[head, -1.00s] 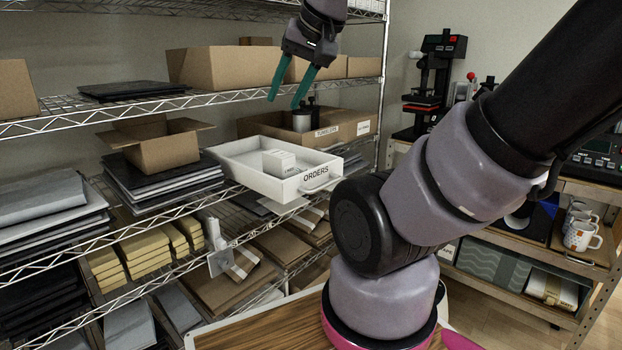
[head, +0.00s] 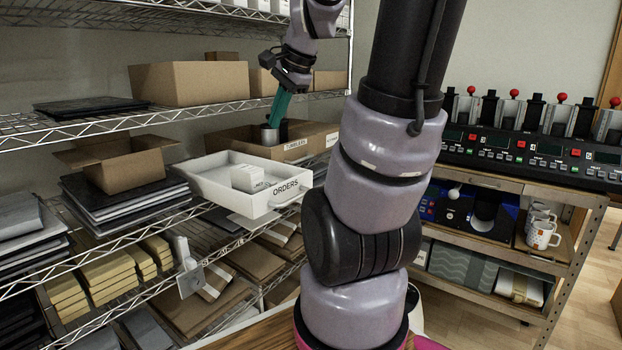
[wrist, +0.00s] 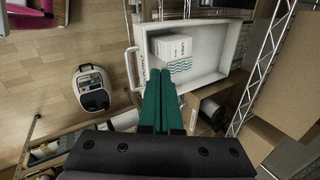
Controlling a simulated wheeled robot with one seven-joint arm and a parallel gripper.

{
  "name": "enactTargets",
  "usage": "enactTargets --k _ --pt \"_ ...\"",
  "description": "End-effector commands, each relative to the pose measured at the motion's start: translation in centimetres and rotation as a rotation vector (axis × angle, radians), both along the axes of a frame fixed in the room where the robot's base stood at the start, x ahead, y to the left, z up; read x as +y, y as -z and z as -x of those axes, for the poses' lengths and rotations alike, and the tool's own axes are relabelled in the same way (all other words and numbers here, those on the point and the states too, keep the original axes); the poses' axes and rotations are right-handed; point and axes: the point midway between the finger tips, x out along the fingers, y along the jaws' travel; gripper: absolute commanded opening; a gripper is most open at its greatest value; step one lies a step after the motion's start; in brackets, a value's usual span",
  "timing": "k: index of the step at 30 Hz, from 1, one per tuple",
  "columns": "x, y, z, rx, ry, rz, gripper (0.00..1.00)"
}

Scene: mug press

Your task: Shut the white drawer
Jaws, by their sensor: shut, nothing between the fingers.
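The white drawer (head: 230,193), labelled ORDERS, sticks out from the middle shelf of the wire rack, its handle (head: 289,199) facing the front right. A stack of white cards or small boxes (head: 247,178) lies inside it. In the wrist view the drawer (wrist: 223,78) lies ahead of the fingers, with its handle (wrist: 132,68) to their left. My gripper (head: 276,123) is shut and empty, its green fingers pointing down past the drawer's far right side, in front of the tumblers box in the picture. In the wrist view the fingertips (wrist: 161,72) overlap the drawer's near edge; contact cannot be told.
The cardboard tumblers box (head: 315,140) stands behind the drawer, with a grey cylinder (head: 269,135) at it. An open carton (head: 122,163) on dark stacks is to the left. A bench with presses and mugs (head: 541,234) stands at the right. Open floor shows in the wrist view (wrist: 40,60).

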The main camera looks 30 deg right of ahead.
Motion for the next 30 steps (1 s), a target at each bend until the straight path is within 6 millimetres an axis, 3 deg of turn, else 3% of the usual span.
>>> enactTargets --k 1,6,9,13,18,23,30 --pt "-2.6 1.3 -1.2 0.051 0.157 -0.076 0.0" --pt "-10.6 5.7 -3.7 0.178 0.682 -0.317 0.0" --pt "-14.8 8.2 -4.0 0.232 0.943 -0.428 0.0" --pt "-18.5 10.7 -3.8 0.277 1.18 -0.526 0.0" --pt "-20.3 12.1 -3.7 0.297 1.301 -0.576 0.0" --pt "-20.1 13.7 -4.2 0.3 1.305 -0.577 0.0" --pt "-19.4 18.3 -5.9 0.303 1.303 -0.577 0.0"
